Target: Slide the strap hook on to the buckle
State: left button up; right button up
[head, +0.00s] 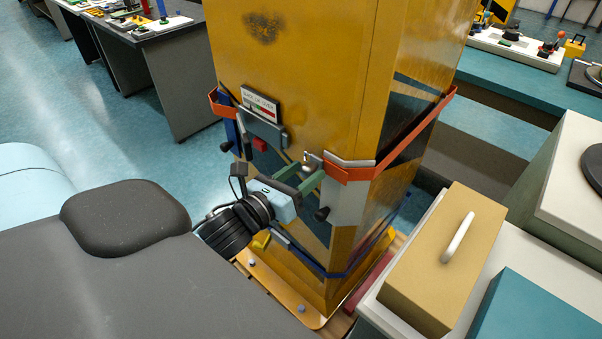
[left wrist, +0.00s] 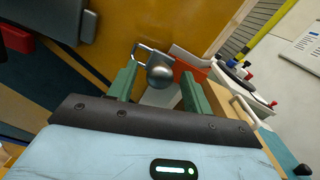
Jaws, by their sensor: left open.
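A metal strap hook (head: 311,160), with a wire loop and rounded body, sits at the end of the orange strap (head: 348,173) on the yellow column's near face. It also shows in the left wrist view (left wrist: 160,73). A grey block that looks like the buckle (head: 262,130) is on the same face, to the left and apart from the hook. My left gripper (head: 309,171) is open, its green fingers pointing at the column. In the left wrist view, the gripper (left wrist: 158,76) has the hook between its fingers, with gaps on both sides. My right gripper is out of view.
The yellow column (head: 300,60) stands on a bolted base plate (head: 275,290). A tan box with a handle (head: 440,265) stands close on the right. A blue lower strap (head: 345,270) circles the column. Open blue floor lies to the left.

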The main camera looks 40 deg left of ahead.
pick_arm(q)
grip_shut()
jog(key=a, duration=0.7)
jog(key=shift+w+a+p, duration=0.2)
jog(key=shift+w+p, duration=0.1)
jog(key=shift+p, duration=0.15)
grip_release()
jog(key=shift+a, duration=0.15)
